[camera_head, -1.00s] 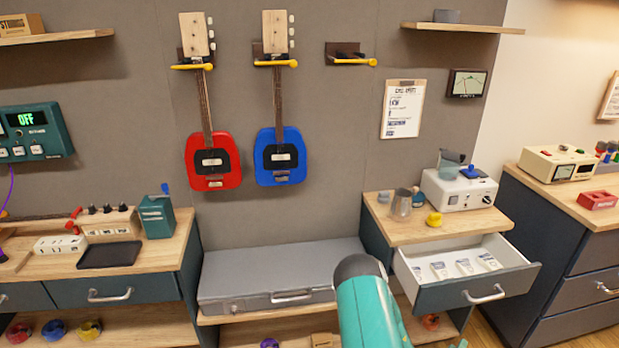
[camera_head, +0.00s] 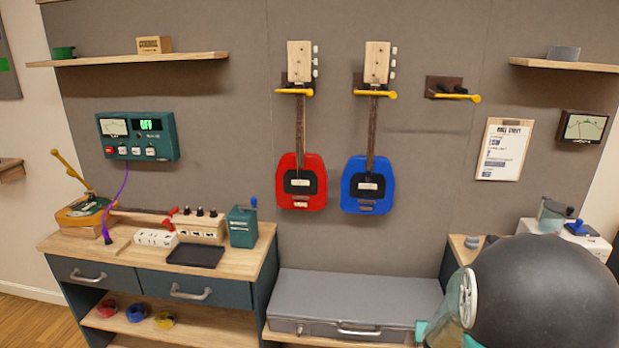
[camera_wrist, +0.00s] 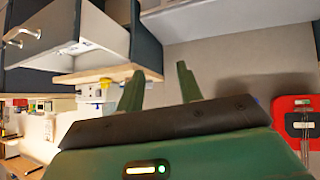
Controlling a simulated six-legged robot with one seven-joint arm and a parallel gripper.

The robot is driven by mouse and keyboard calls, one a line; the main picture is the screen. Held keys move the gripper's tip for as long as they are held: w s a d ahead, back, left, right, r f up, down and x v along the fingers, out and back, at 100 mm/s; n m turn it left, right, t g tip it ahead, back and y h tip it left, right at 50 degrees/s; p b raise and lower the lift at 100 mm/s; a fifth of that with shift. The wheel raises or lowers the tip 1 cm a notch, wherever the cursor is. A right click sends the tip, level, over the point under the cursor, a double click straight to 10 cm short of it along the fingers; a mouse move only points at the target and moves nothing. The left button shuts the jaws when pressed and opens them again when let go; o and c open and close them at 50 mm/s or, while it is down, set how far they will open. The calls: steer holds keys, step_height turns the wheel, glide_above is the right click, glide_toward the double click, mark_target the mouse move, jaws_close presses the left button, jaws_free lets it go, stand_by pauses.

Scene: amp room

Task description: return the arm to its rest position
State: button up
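My arm shows in the head view as a large black rounded joint (camera_head: 545,290) with teal parts, close to the camera at the lower right. It hides most of the right-hand bench. My gripper (camera_wrist: 160,88) is not visible in the head view. In the wrist view its two green fingers stand well apart, with nothing between them.
In the head view, the blue guitar (camera_head: 367,186) hangs above a closed grey case (camera_head: 355,296). The left bench (camera_head: 75,242) holds a guitar body and small devices.

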steer(key=s+a+r+n+y, duration=0.1)
steer(key=s+a+r+y, duration=0.15)
steer(key=a+r, duration=0.5)
steer(key=s+a+r+n+y, duration=0.1)
steer(key=s+a+r+y, duration=0.1)
steer(key=s+a+r, duration=0.35)
steer(key=s+a+r+n+g, duration=0.1)
steer(key=s+a+r, duration=0.2)
steer(key=s, duration=0.3)
steer(key=s+a+r+n+g, duration=0.1)
steer(key=s+a+r, duration=0.3)
steer(key=s, duration=0.3)
steer(key=shift+s+a+r+g, duration=0.15)
steer(key=shift+a+r+g, duration=0.15)
steer(key=shift+a, duration=0.5)
steer(key=shift+d+y, duration=0.15)
steer(key=shift+y, duration=0.1)
